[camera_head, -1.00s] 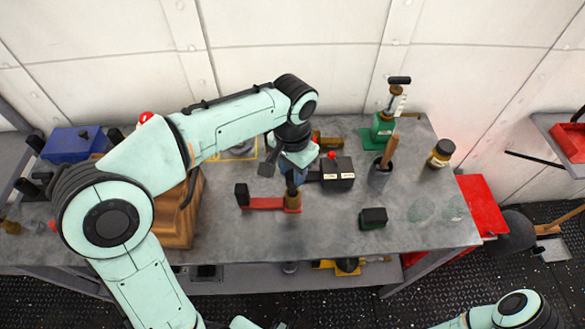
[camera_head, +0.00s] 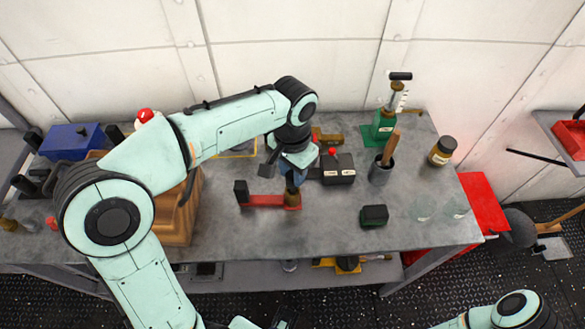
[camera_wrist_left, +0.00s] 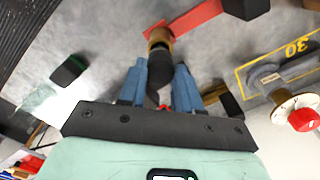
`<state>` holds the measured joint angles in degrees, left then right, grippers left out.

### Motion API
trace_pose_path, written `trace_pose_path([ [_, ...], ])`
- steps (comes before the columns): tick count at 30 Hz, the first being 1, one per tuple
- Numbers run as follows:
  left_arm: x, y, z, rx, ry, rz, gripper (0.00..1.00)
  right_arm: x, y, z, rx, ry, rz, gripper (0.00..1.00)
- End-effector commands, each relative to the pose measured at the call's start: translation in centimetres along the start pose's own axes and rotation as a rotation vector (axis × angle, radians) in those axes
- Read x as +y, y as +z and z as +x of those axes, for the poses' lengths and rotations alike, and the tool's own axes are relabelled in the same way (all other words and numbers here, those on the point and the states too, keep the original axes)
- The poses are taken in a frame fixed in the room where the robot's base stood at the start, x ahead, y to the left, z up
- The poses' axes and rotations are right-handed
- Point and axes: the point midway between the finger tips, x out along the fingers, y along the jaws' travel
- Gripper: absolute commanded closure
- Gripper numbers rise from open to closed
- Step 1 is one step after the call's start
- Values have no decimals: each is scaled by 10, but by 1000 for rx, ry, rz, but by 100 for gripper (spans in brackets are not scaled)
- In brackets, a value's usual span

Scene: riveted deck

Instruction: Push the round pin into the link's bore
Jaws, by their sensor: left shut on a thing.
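The red link (camera_head: 266,200) lies flat on the grey bench, with a black block (camera_head: 242,191) at its left end. My left gripper (camera_wrist_left: 162,72) is shut on the dark grip of the round pin (camera_wrist_left: 160,68). In the head view it hangs over the link's right end (camera_head: 291,176). The pin stands about upright, and a brass-coloured part (camera_wrist_left: 158,37) shows below the grip at the link's end. The bore is hidden under it, so I cannot tell how deep the pin sits. My right gripper is out of view.
A black box with a red knob (camera_head: 338,168) stands close to the right of the gripper. A holder with a wooden handle (camera_head: 381,172), a small black block (camera_head: 374,215) and a jar (camera_head: 442,151) stand further right. The bench front is mostly clear.

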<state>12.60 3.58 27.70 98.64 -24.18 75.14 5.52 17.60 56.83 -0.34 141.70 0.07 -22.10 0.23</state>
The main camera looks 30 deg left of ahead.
Motion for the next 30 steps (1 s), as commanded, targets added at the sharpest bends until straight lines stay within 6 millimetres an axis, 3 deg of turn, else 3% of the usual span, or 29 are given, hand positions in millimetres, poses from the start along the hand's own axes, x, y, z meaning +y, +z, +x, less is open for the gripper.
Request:
trace_pose_path([
  [30, 0, 0, 21, 1, 0, 0, 99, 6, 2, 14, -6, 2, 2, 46],
])
